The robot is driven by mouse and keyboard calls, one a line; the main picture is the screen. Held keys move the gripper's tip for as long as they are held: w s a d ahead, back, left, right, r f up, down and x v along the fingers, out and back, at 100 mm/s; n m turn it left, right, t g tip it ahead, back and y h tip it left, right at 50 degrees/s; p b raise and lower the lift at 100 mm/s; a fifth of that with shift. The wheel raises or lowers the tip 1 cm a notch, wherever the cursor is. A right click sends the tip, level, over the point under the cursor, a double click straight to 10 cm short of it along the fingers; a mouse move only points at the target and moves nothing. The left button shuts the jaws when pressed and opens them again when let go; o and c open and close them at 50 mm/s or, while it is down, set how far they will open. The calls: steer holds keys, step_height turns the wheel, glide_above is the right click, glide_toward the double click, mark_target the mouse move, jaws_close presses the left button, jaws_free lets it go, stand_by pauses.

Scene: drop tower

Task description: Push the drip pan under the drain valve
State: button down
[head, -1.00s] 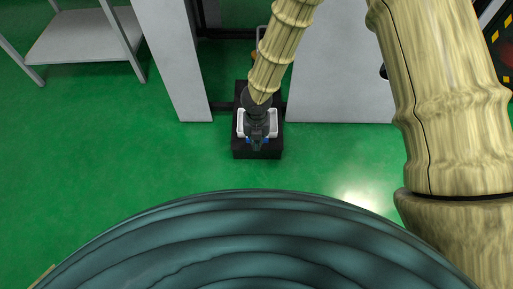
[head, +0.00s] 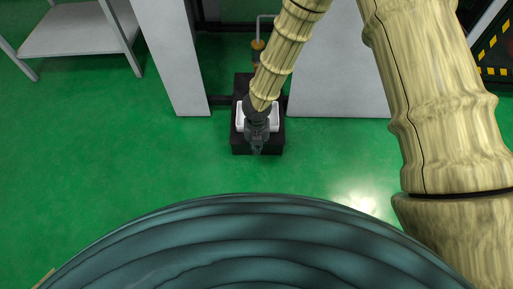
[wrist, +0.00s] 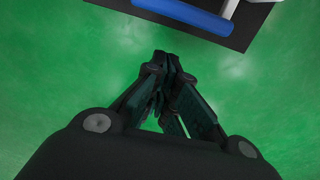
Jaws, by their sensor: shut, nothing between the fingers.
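A small white pan (head: 241,116) sits on a black mat or base (head: 238,144) on the green floor, in the gap between two grey panels. In the wrist view its white part (wrist: 229,8) and a blue bar (wrist: 195,14) show at the top edge, over the dark base (wrist: 244,28). An orange-brown fitting with a thin pale pipe, apparently the drain valve (head: 257,46), stands behind the pan. My gripper (head: 257,150) is shut and empty, pointing down at the near side of the pan. It hides the pan's middle. The wrist view shows its fingers (wrist: 172,62) together, apart from the blue bar.
Grey panels stand left (head: 178,60) and right (head: 335,70) of the gap, with a dark frame bar behind. A grey shelf table (head: 80,32) is at the upper left. A yellow-black striped panel (head: 490,55) is at the upper right. The near floor is clear.

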steer(key=shift+w+b, duration=0.55)
steer(key=shift+w, duration=0.75)
steer(key=shift+w, duration=0.1)
